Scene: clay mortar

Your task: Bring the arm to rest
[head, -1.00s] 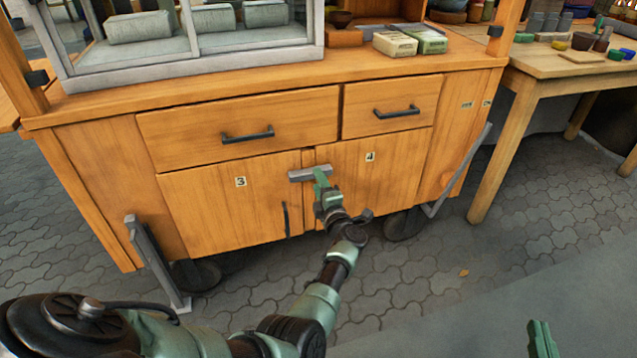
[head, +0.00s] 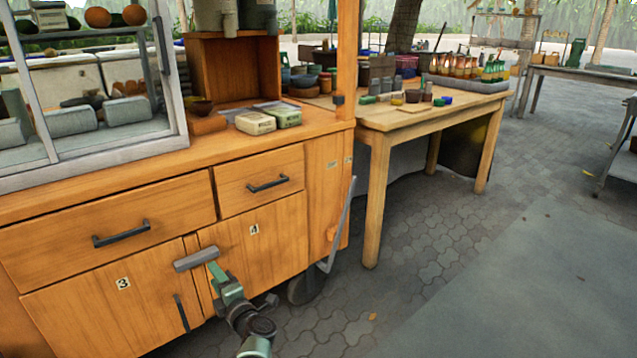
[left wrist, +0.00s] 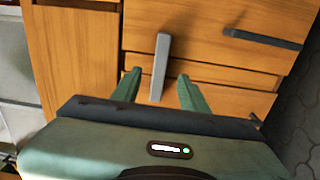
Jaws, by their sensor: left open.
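My left gripper (head: 217,272) is in front of the wooden cart's lower doors, beside a grey bar (head: 196,260) near the gap between doors 3 and 4. In the left wrist view, the two green fingers of the left gripper (left wrist: 158,84) are spread apart. The grey bar (left wrist: 161,65) shows between them, with clear space on both sides. I cannot tell how deep the bar reaches between the fingers. My right gripper is not in view.
The cart (head: 110,270) has drawers with dark handles, and boxes (head: 256,122) on top. A wooden table (head: 376,185) with jars and bottles stands to its right. Paved floor (head: 430,255) is open at the right. A grey table (head: 628,140) stands at the far right.

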